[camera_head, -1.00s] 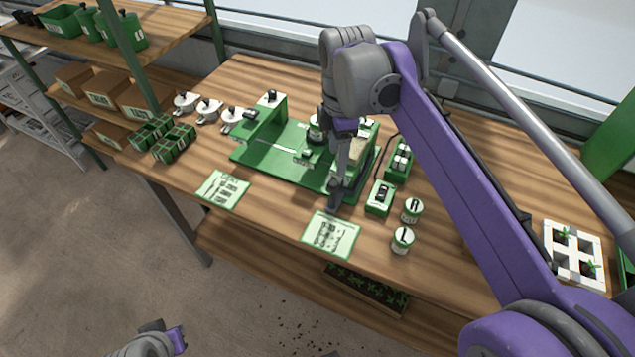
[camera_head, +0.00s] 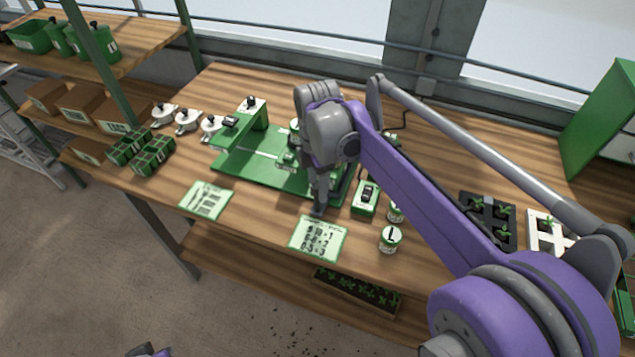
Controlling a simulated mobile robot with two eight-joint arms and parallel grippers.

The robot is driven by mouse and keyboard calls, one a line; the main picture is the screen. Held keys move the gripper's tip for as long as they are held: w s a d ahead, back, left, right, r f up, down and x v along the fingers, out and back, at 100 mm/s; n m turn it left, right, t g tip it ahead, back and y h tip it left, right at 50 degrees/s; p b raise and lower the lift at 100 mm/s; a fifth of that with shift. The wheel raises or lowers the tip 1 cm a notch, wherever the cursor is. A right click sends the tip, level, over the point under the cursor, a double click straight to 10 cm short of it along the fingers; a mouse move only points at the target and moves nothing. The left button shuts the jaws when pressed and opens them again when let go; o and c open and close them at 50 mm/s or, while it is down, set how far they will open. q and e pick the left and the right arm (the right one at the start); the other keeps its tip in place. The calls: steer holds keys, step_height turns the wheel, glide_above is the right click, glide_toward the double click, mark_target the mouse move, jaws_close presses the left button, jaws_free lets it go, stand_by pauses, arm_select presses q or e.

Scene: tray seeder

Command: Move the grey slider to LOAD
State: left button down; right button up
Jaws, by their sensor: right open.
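The green tray seeder (camera_head: 236,165) stands on the wooden bench. My wrist covers much of that end. I cannot make out the grey slider or a LOAD mark; they may be behind my gripper or too small to tell. Whether the fingers touch the seeder is unclear. Of my left arm, only a small piece (camera_head: 150,351) shows at the bottom edge.
A green switch box (camera_head: 366,199) and a small labelled pot (camera_head: 390,239) stand right of my gripper. Printed cards (camera_head: 318,238) (camera_head: 206,200) lie in front. White-topped parts (camera_head: 187,121) and green cell trays (camera_head: 152,158) are at left. A black tray (camera_head: 487,221) is at right.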

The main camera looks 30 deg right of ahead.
jaws_close()
stand_by(0.3)
stand_by(1.1)
